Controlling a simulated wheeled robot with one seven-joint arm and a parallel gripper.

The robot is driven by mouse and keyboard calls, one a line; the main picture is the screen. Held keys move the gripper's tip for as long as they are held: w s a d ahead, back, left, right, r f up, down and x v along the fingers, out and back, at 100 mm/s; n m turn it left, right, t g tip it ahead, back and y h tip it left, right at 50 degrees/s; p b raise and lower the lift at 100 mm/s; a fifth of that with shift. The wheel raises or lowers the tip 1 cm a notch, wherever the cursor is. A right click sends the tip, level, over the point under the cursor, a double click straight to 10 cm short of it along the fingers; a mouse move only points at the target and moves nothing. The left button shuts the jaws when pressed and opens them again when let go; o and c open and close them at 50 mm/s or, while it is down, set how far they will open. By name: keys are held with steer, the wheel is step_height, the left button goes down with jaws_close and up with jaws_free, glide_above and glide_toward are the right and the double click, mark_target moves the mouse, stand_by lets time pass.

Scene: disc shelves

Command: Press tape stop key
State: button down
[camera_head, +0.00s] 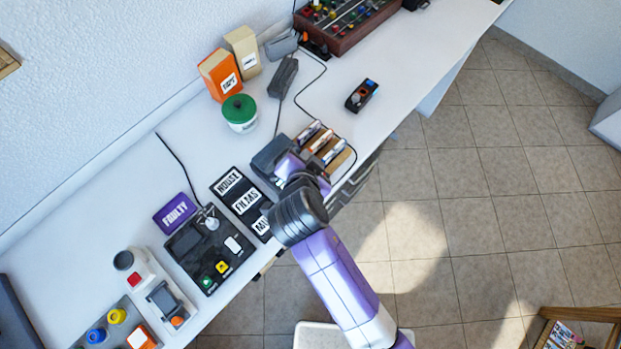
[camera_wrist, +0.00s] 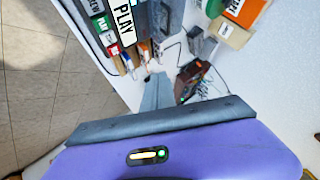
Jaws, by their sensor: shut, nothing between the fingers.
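Black label plates (camera_head: 246,201), a purple FAULTY sign (camera_head: 175,213) and a black control box (camera_head: 208,250) lie left of my arm. A green-lidded jar (camera_head: 239,112) and an orange box (camera_head: 220,75) stand behind. A small black device (camera_head: 361,95) sits right, with clear counter around it.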

steer(key=shift+s+d+f+m+g+h, duration=0.2)
steer(key=shift+s+d+f+m, duration=0.15)
steer(key=shift+m, duration=0.2)
steer(key=shift+s+d+f+m+g+h, duration=0.1)
steer(key=shift+d+f+m+h, duration=0.1)
steer(key=shift+d+m, duration=0.3)
steer(key=shift+f, duration=0.1)
step_height(320, 180, down, 9)
steer(key=b, duration=0.7)
stand_by(1.3)
steer(key=shift+f+b, duration=0.25)
steer(key=shift+b, duration=0.1)
steer(key=shift+f+b, duration=0.4)
stand_by(0.7)
steer(key=shift+r, duration=0.1)
steer(key=shift+r+p, duration=0.65)
steer(key=shift+r, duration=0.1)
